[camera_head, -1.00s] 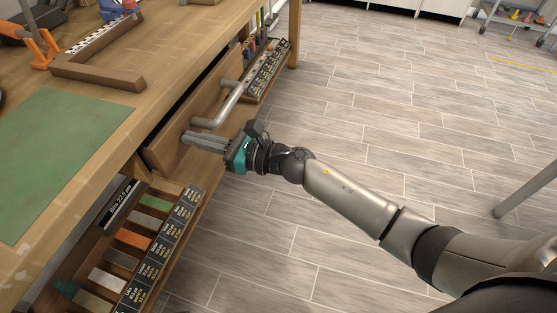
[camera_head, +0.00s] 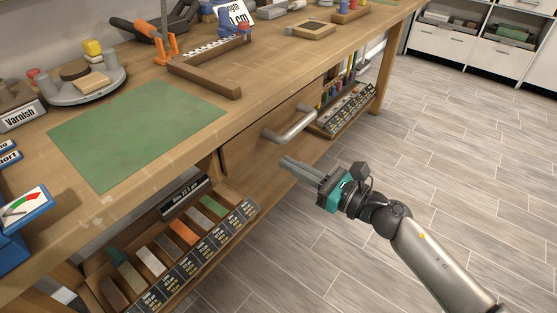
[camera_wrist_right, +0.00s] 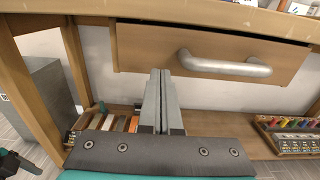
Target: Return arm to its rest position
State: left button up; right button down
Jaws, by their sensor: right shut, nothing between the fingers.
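My right gripper (camera_head: 287,163) is shut and empty, in front of the workbench drawer (camera_head: 245,140). Its two grey fingers lie together, also seen in the right wrist view (camera_wrist_right: 160,80). The drawer's metal handle (camera_head: 290,125) is free, a little beyond and above the fingertips in the head view. In the right wrist view the handle (camera_wrist_right: 226,67) is to the right of the fingers, with no contact visible. A narrow dark gap shows above the drawer front in that view.
The wooden workbench (camera_head: 130,205) has a green mat (camera_head: 135,130) on top. Below it are a rack of coloured blocks (camera_head: 240,222) and a tool rack (camera_head: 345,112). Open tiled floor (camera_head: 450,160) lies to the right. White cabinets (camera_head: 440,45) stand at the back.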

pick_arm(q)
jog(key=shift+s+a+f, duration=0.1)
jog(key=shift+f, duration=0.25)
pick_arm(e)
jog(key=v, duration=0.5)
jog(key=shift+s+d, duration=0.15)
jog(key=shift+d, duration=0.2)
